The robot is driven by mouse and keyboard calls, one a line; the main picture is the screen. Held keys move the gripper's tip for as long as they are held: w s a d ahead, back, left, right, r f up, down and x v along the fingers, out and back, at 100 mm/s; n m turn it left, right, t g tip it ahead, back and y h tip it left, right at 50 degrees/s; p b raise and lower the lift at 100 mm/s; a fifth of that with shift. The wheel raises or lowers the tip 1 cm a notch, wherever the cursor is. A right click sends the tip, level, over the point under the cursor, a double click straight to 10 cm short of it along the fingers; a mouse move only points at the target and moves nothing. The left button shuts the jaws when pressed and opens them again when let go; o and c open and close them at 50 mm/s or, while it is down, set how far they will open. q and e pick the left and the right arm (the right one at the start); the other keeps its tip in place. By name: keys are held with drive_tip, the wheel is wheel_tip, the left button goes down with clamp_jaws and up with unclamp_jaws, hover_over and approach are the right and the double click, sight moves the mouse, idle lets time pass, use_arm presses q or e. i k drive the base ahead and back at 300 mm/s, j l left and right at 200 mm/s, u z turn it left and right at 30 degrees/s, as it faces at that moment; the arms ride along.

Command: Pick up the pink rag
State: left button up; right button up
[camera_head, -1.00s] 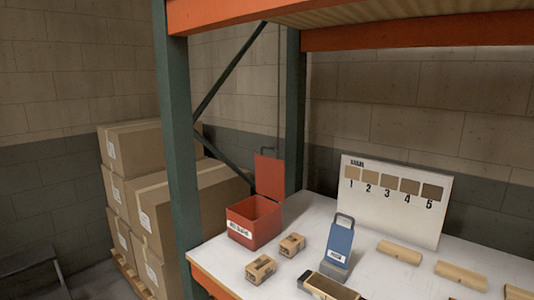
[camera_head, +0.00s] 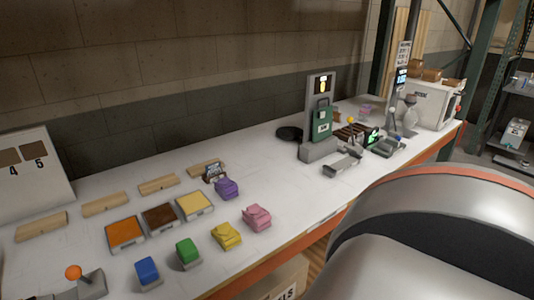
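A pink rag (camera_head: 257,217) lies folded on the white workbench (camera_head: 270,170), near its front edge, just right of a yellow rag (camera_head: 227,235). A second, smaller pink item (camera_head: 366,110) lies far back on the bench to the right; I cannot tell what it is. Neither of my grippers shows in the head view. A large grey, rounded part of my own arm fills the lower right and hides some of the bench front.
Left of the pink rag are green (camera_head: 187,250), blue (camera_head: 147,270) and purple (camera_head: 227,188) items. Colour trays (camera_head: 125,232) and wood blocks (camera_head: 105,204) lie behind. A grey stand with a green device (camera_head: 322,120) rises to the right.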

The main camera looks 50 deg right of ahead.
sight(256, 218)
drive_tip(key=z, duration=1.55)
drive_tip(key=u, duration=1.6)
drive_tip(key=z, duration=1.55)
drive_tip(key=k, duration=0.15)
drive_tip(key=j+u, duration=0.05)
